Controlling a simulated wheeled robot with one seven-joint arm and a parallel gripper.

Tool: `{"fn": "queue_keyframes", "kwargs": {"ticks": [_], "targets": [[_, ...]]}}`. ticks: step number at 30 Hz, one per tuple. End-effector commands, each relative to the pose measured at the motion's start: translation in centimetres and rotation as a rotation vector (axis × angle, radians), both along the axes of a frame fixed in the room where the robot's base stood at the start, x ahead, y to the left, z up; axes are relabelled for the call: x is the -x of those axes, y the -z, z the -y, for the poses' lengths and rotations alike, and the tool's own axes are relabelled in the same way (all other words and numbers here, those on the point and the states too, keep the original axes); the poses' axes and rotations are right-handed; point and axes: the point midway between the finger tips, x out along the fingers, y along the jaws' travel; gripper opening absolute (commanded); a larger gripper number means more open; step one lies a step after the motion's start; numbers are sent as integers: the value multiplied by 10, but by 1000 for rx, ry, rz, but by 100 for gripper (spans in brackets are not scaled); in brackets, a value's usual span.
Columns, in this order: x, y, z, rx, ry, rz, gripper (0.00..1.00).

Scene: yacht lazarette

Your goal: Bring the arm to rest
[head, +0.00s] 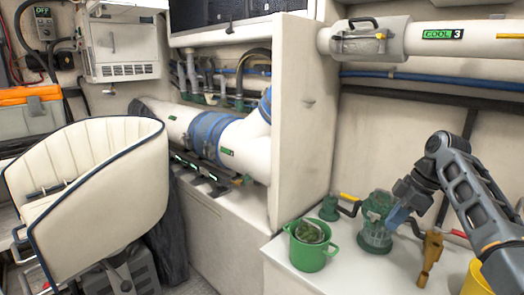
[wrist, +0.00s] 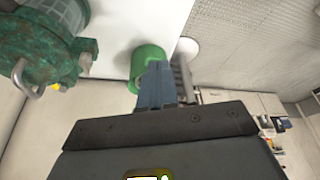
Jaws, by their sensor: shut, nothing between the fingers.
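My arm (head: 470,190) reaches in from the right in the head view, over a white counter. My gripper (head: 394,220) hangs at its end, tilted down, with its fingers in front of a green strainer-like fitting (head: 374,240). In the wrist view my gripper (wrist: 158,75) shows its blue-grey fingers together with nothing between them. I cannot tell whether the fingers touch the fitting. The fitting also shows at the upper left of the wrist view (wrist: 45,65).
A green pot (head: 308,252) with dark green contents stands left of the fitting, near the edge of the white counter (head: 345,277). A brass valve (head: 430,258) and a yellow container (head: 477,280) stand to the right. A cream seat (head: 95,190) is at left.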

Motion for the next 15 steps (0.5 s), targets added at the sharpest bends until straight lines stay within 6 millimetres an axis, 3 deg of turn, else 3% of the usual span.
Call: {"fn": "queue_keyframes", "kwargs": {"ticks": [2,15], "targets": [[0,0,0,0,0,0,0],[9,56,-24,-14,85,38,0]]}}
